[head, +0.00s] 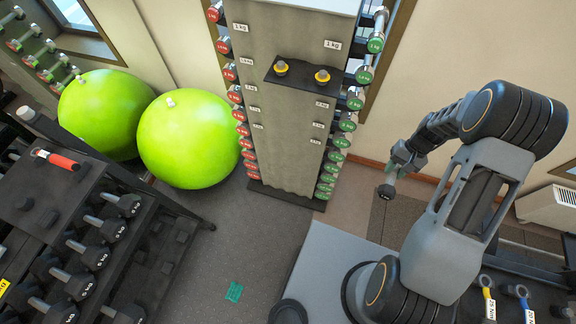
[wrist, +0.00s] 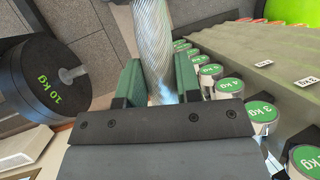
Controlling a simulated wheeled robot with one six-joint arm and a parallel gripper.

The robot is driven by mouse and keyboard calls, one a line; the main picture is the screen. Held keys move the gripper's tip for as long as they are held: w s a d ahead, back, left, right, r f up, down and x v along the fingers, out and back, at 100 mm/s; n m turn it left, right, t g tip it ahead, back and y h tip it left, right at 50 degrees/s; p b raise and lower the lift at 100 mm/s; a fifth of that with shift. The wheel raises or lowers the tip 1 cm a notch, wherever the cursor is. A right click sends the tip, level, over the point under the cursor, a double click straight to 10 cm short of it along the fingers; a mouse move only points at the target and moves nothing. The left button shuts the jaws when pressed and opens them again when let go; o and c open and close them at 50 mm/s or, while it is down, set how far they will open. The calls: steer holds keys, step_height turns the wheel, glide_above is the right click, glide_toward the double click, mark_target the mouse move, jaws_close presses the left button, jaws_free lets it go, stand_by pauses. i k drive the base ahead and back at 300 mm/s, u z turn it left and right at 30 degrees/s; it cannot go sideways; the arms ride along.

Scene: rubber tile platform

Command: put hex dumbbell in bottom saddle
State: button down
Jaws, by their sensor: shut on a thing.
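My gripper (head: 395,172) is raised at the right in the head view, to the right of the tall dumbbell tower. It is shut on the hex dumbbell (head: 386,191), whose dark end hangs below the fingers. In the wrist view the green fingers of my gripper (wrist: 160,82) close around its silver knurled handle (wrist: 155,40); its ends are out of that view. A dark rack (head: 130,178) at the left has several black hex dumbbells (head: 92,256) in rows and small empty-looking saddles (head: 47,219). I cannot tell which saddle is the bottom one.
The tower (head: 285,130) carries chrome dumbbells down both sides; its green-ended ones (wrist: 229,87) are near my gripper in the wrist view. A black 10 kg weight (wrist: 40,80) is at left there. Two green balls (head: 188,138) stand beside the tower. Floor (head: 225,235) between racks is mostly clear.

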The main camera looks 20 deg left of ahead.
mark_target(153, 262)
steer(key=k, duration=1.5)
steer(key=u, duration=2.45)
steer(key=i, duration=0.5)
steer(key=u, duration=0.1)
